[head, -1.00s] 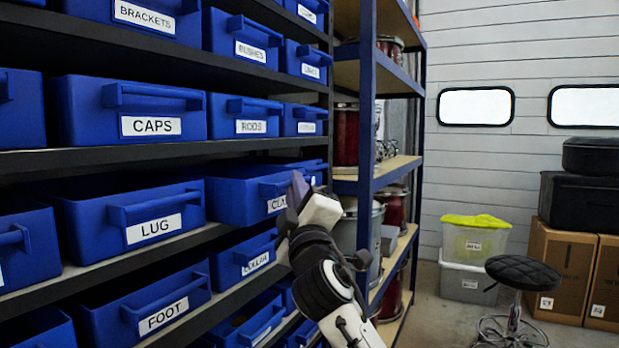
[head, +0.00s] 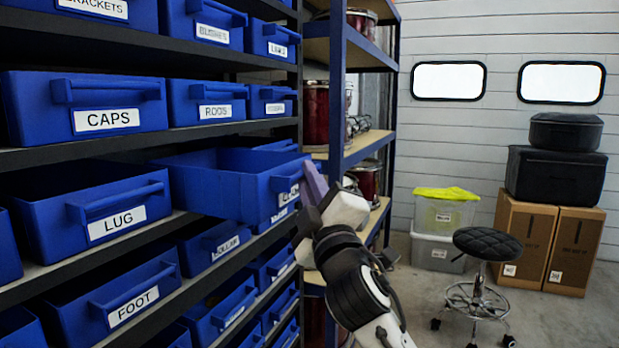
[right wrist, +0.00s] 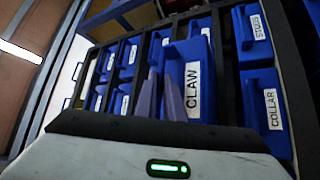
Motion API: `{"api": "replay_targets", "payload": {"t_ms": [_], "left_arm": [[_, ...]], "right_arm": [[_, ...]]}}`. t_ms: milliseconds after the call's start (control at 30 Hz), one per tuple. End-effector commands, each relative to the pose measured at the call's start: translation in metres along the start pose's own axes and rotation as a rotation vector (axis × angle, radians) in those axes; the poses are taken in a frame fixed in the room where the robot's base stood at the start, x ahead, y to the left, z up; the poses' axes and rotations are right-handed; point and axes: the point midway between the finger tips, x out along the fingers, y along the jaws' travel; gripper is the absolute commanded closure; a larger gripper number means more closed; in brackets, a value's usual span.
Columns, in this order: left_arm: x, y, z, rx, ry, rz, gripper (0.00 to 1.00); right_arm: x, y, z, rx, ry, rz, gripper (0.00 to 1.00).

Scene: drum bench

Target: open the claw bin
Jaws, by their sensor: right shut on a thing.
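The blue claw bin (head: 215,193) is slid partly out of its shelf slot, to the right of the lug bin, and its open top shows. Its front sticks out past the neighbouring bins. My right gripper (head: 312,187) is at the bin's front, shut on its handle. The gripper hides part of the front and label in the head view. In the right wrist view the CLAW label (right wrist: 193,90) reads clearly, and the two purple fingers (right wrist: 160,85) are at the handle beside it. My left gripper is not in view.
Lug (head: 110,215), caps (head: 85,105) and collar (head: 215,245) bins surround it on the dark rack. A blue-framed shelf (head: 340,100) with drums stands just behind my right arm. A stool (head: 487,245) and boxes (head: 545,240) stand farther right; floor between is clear.

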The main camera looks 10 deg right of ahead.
Motion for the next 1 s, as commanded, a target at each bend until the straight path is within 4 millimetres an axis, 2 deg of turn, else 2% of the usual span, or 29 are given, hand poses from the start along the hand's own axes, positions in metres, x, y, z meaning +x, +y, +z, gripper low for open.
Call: {"api": "replay_targets", "payload": {"t_ms": [33, 100, 367, 467, 567, 800, 1000], "left_arm": [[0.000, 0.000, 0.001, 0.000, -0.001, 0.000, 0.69], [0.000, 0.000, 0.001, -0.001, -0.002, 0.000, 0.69], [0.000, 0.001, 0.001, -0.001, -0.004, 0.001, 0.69], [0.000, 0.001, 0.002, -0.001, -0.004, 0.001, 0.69], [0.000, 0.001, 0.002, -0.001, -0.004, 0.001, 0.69], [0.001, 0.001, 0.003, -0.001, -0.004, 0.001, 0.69], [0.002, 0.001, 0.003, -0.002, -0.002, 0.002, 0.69]], "right_arm": [[-0.001, -0.002, 0.000, 0.000, 0.002, -0.002, 0.90], [-0.001, -0.002, 0.000, 0.000, 0.002, -0.002, 0.83], [-0.001, -0.001, 0.000, 0.000, 0.001, -0.001, 0.83], [-0.007, -0.001, 0.000, 0.001, 0.001, -0.001, 0.83], [-0.020, -0.002, 0.000, 0.001, 0.002, -0.002, 0.83], [-0.069, -0.003, 0.000, 0.003, 0.001, -0.004, 0.83], [-0.096, -0.002, 0.000, 0.000, 0.002, -0.002, 0.83]]}}
